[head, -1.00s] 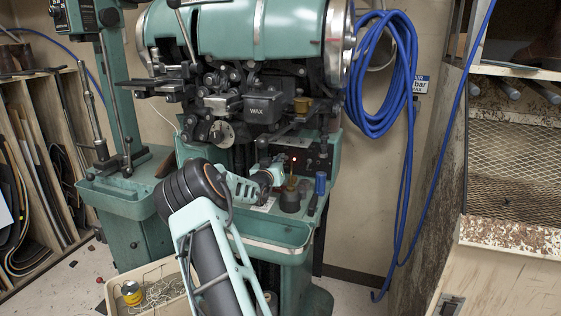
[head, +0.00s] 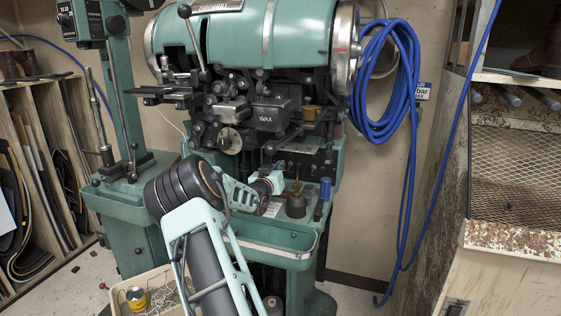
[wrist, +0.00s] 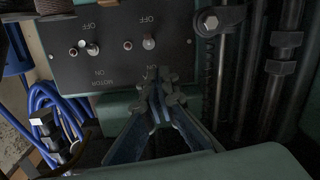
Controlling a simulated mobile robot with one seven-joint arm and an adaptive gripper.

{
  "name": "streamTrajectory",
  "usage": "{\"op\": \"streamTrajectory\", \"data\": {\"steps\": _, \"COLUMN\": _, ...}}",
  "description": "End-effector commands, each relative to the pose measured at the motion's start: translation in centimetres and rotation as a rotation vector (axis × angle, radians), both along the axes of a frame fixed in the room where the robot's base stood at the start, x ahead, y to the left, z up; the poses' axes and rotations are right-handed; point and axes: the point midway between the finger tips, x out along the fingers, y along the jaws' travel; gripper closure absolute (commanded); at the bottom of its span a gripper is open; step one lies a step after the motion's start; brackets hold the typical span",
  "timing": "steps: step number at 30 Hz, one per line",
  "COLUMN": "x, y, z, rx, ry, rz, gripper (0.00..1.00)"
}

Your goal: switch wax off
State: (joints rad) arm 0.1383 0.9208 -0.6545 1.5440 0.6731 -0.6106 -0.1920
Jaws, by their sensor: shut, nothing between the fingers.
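The black switch panel (wrist: 110,55) on the green stitcher fills the upper wrist view, its lettering upside down. A toggle switch (wrist: 148,43) with a dull red lamp (wrist: 127,44) beside it sits under an OFF mark; its name label is hidden. A second toggle (wrist: 92,48), labelled MOTOR, sits to the left. My gripper (wrist: 157,88) is shut and empty, its fingertips just below the first toggle in the picture, seemingly apart from it.
A dark oil can (head: 296,203) and a blue-handled tool (head: 323,197) stand on the machine's ledge close right of my gripper. A blue hose coil (head: 385,80) hangs at the right. A dark shaft (wrist: 223,75) stands right of the panel.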

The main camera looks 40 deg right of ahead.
Motion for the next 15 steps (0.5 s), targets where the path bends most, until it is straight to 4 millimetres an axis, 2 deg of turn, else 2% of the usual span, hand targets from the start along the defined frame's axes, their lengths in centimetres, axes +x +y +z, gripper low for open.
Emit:
{"op": "streamTrajectory", "data": {"steps": 6, "x": -1.8, "y": 2.8, "z": -2.8, "rx": 0.001, "ry": 0.001, "rz": 0.001, "gripper": 1.0}}
{"op": "streamTrajectory", "data": {"steps": 15, "x": -2.7, "y": 4.2, "z": -4.2, "rx": -0.001, "ry": -0.002, "rz": 0.0, "gripper": 1.0}}
